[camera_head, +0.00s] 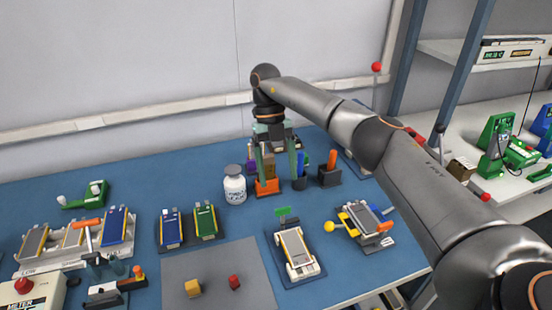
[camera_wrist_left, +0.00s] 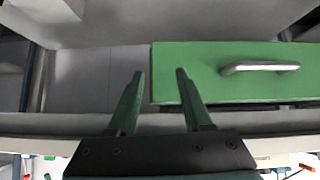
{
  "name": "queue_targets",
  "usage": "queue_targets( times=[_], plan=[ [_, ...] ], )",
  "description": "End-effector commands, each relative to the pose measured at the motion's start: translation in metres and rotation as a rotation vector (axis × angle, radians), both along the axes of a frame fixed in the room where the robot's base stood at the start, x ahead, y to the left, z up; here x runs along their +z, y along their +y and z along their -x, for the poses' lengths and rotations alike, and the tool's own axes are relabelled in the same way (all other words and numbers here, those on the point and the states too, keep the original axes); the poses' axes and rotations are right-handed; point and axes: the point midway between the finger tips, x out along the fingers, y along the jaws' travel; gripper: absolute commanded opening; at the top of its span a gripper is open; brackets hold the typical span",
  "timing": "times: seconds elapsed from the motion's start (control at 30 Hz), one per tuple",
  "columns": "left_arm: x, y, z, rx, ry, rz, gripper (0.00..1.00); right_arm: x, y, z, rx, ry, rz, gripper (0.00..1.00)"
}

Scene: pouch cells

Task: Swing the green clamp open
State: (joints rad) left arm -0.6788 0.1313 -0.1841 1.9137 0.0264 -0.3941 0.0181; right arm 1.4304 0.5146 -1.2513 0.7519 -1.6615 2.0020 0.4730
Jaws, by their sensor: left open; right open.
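A small green flag-like piece (camera_head: 282,212) stands at the back edge of a dark holder (camera_head: 311,268) with a silver pouch cell (camera_head: 295,245); it looks like the green clamp, but its hinge is too small to make out. My right gripper (camera_head: 278,174) points down behind it, over the back of the table. Its fingers are apart, near an orange-based block stand (camera_head: 266,188); contact cannot be told. My left gripper (camera_wrist_left: 160,75) is open and empty in the left wrist view, before a green panel (camera_wrist_left: 205,75) with a silver handle (camera_wrist_left: 260,67).
A white bottle (camera_head: 235,186) stands left of my right gripper. A second fixture with a yellow knob (camera_head: 328,226) sits right of the holder. Blue and green cells (camera_head: 205,221) lie left. A grey mat (camera_head: 215,275) holds two small blocks. My right arm spans the right side.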

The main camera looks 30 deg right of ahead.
Motion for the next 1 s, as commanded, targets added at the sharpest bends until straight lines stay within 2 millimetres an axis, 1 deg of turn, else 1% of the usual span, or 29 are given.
queue_targets(
  times=[0.03,0.1,0.33,0.5,1.0],
  plan=[
    [0.003,0.0,0.0,0.0,0.001,0.0,0.5,0.01,0.0,-0.004,-0.001,-0.001,0.001,0.8],
    [0.005,0.0,0.0,0.0,0.001,0.0,0.5,0.021,-0.001,-0.008,-0.001,-0.002,0.001,0.8],
    [0.012,0.0,0.0,0.0,0.0,0.0,0.5,0.037,-0.003,-0.015,0.001,0.002,0.0,0.8],
    [0.014,0.0,0.0,0.0,0.0,0.0,0.5,0.041,-0.004,-0.016,0.0,0.0,0.001,0.8],
    [0.014,0.0,0.0,0.0,-0.001,0.0,0.5,0.041,-0.004,-0.016,0.001,0.001,0.0,0.8]
  ],
)
